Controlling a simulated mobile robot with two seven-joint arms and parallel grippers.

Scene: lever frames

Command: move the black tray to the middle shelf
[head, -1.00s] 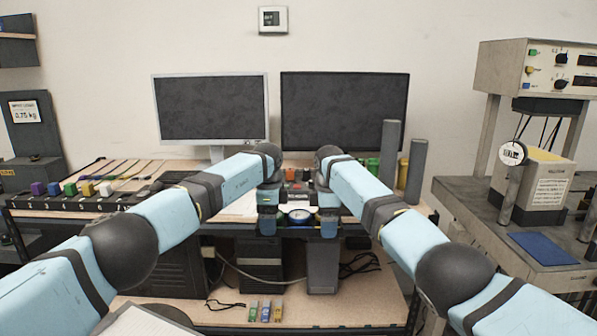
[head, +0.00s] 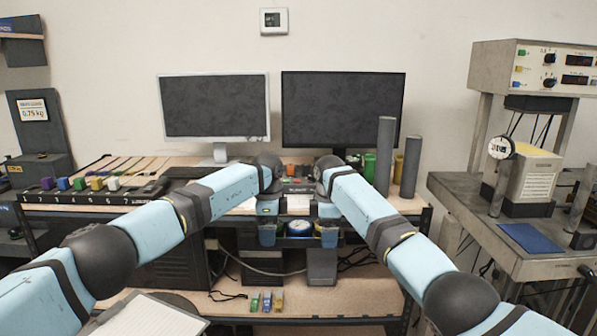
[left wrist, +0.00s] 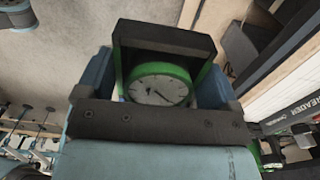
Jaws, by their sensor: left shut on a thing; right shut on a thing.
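The black tray (head: 298,243) hangs between my two grippers, just below the front edge of the desk in the head view. My left gripper (head: 267,234) is shut on its left side, and my right gripper (head: 329,236) is shut on its right side. A round white-faced dial (head: 300,228) with a blue-looking rim is in the tray. In the left wrist view the tray's black wall (left wrist: 165,38) stands beyond a green-rimmed dial (left wrist: 158,90). I cannot tell if both views show the same dial.
The desk top (head: 405,203) carries two monitors, grey cylinders (head: 384,155) and a numbered strip of coloured blocks (head: 80,195). The lower wooden board (head: 340,297) holds a grey bin (head: 321,266), a black computer case and small coloured items. A test bench (head: 450,200) stands at right.

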